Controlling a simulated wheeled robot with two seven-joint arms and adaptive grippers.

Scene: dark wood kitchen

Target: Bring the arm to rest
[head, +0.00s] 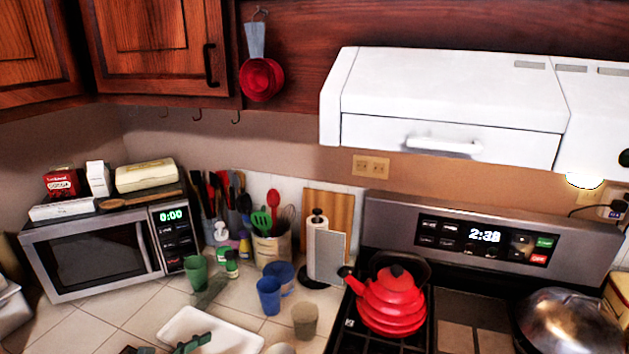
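Neither of my grippers can be made out in the head view, and no arm of mine can be clearly seen. A dark green item (193,343) at the bottom edge lies over a white tray (240,338); it is cut off and I cannot tell what it is.
A counter (85,325) holds a microwave (95,250), utensils, blue cups (269,296), a green cup (196,272) and a beige cup (305,320). Right are a red kettle (392,298) and a metal-lidded pan (568,322) on the stove. A white hood (445,95) juts out above.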

